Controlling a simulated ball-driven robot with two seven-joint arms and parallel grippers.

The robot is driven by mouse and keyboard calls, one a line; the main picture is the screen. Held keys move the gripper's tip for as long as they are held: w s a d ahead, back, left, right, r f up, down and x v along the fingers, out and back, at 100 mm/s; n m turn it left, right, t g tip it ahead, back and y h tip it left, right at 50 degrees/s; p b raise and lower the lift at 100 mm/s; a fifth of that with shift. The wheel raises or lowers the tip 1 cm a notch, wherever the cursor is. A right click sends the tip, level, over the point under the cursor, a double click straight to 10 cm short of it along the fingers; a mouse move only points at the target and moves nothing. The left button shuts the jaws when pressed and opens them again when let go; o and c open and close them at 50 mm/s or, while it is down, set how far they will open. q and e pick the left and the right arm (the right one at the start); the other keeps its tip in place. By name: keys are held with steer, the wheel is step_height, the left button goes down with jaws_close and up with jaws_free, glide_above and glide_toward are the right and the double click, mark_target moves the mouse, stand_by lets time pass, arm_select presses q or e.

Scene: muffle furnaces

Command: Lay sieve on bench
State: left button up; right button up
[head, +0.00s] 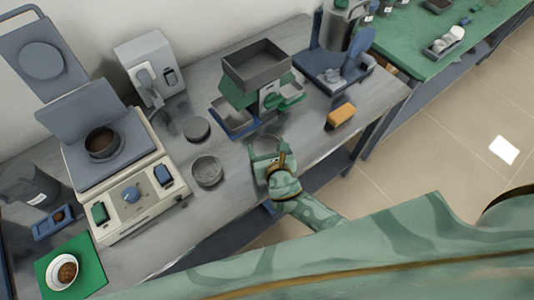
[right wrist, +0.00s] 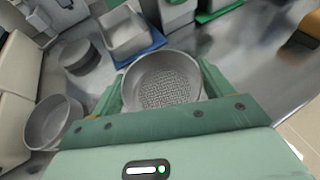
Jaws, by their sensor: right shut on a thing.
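A round grey sieve (head: 266,144) with a mesh floor shows over the front part of the grey bench (head: 235,185). My right gripper (head: 267,163) is shut on it. In the right wrist view the sieve (right wrist: 165,82) sits upright between the two green fingers of the right gripper (right wrist: 160,95), one at each side. I cannot tell whether its underside touches the bench or hangs just above it. My left gripper is not in view.
Left of the sieve stand a round grey pan (head: 207,171) and a dark grey disc (head: 197,129). A green-and-grey device (head: 256,68) with a blue tray stands behind. A yellow block (head: 341,116) lies to the right. Bare bench shows between the sieve and block.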

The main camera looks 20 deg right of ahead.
step_height(320, 180, down, 3)
steer(key=shift+r+b, duration=0.1)
steer(key=shift+b, duration=0.4)
steer(key=shift+a+r, duration=0.1)
steer(key=shift+r, duration=0.1)
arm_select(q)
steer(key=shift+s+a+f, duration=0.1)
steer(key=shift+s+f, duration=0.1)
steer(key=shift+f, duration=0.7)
arm_select(e)
steer(key=shift+f, duration=0.1)
steer(key=o, duration=1.4)
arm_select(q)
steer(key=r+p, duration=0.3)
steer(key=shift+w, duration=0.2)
arm_select(e)
steer(key=v, duration=1.2)
steer(key=shift+s, duration=0.15)
